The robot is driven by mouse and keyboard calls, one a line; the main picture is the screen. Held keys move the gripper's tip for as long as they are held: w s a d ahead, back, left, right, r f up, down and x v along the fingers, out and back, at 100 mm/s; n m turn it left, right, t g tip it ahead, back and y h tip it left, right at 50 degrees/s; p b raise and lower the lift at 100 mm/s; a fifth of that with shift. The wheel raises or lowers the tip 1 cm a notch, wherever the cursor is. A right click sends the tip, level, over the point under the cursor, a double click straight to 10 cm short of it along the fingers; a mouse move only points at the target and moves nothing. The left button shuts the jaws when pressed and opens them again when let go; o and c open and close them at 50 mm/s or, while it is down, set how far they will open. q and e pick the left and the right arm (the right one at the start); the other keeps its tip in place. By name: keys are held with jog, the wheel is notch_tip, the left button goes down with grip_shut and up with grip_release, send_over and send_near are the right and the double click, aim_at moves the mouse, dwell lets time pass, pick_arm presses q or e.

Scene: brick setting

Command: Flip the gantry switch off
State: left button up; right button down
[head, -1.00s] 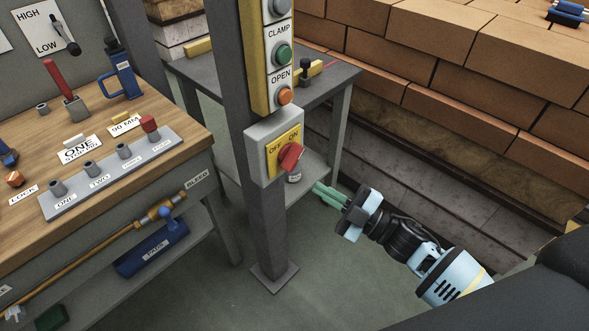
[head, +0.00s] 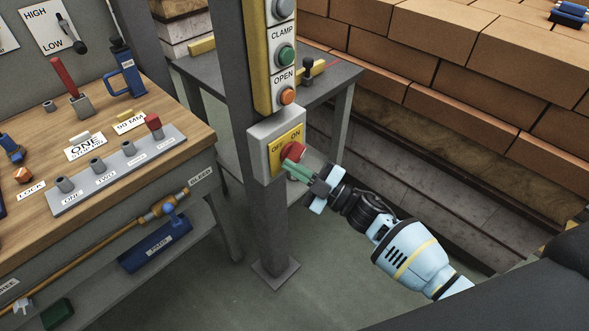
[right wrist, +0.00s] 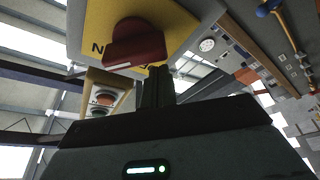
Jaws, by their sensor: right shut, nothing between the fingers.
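The gantry switch is a red rotary knob (head: 294,152) on a yellow plate (head: 275,157) marked OFF and ON, in a grey box on a grey post. The knob is turned toward the ON side. My right gripper (head: 290,170) is shut and empty, its green fingertips at the lower left of the knob and partly in front of it. In the right wrist view the red knob (right wrist: 135,44) is just beyond the shut fingertips (right wrist: 157,72). I cannot tell whether they touch it. My left gripper is not in view.
A button panel with CLAMP (head: 283,34) and OPEN labels is above the switch box on the post. A workbench (head: 190,122) with levers and a peg plate stands at left. Brick stacks (head: 450,70) fill the right. A small grey table (head: 330,78) stands behind the post.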

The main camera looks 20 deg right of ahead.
jog(key=shift+w+d+f, duration=0.15)
jog(key=shift+d+f, duration=0.1)
jog(key=shift+f, duration=0.1)
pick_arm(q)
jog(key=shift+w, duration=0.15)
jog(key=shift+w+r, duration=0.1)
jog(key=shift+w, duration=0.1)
pick_arm(e)
jog(key=shift+d, duration=0.1)
jog(key=shift+n, duration=0.4)
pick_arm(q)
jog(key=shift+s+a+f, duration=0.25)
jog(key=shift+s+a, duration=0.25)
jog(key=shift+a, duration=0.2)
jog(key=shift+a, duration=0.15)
pick_arm(e)
jog(key=shift+f+n, duration=0.1)
jog(key=shift+n, duration=0.2)
